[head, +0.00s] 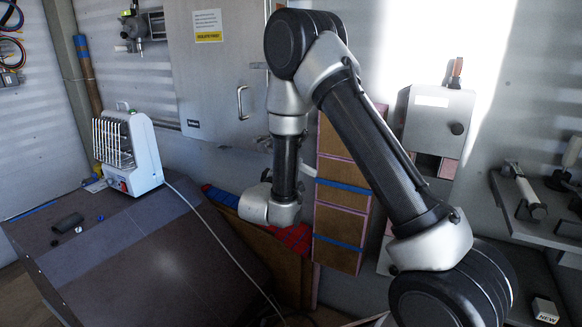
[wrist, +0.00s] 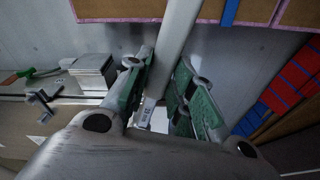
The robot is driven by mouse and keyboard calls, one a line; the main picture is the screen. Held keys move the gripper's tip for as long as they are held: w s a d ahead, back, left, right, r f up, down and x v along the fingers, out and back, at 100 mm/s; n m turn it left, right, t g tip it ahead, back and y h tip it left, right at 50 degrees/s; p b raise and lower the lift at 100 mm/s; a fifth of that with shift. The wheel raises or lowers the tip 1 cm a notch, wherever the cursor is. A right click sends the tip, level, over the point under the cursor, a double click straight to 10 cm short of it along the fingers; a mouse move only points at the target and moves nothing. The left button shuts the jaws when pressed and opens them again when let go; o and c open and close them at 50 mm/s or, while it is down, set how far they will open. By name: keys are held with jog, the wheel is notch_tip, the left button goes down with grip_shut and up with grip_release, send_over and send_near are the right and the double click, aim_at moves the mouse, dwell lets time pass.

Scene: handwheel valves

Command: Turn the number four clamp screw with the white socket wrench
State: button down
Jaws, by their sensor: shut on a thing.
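In the wrist view my gripper (wrist: 164,80) has its green-padded fingers closed on both sides of a long pale bar, which appears to be the white socket wrench (wrist: 178,35). The bar runs from the top of the view down between the fingers; its lower end is partly hidden by the gripper body.
In the head view a white heater (head: 130,150) stands on a dark table (head: 150,245) at left. A shelf (head: 545,225) with fixtures is at right. Brown boxes (head: 340,230) with blue bands are behind my arm. A grey cabinet (head: 215,90) hangs on the wall.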

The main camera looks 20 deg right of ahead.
jog(key=shift+s+a, duration=0.35)
dwell(0.3)
jog(key=v, duration=0.5)
jog(key=shift+a, duration=0.25)
dwell(0.4)
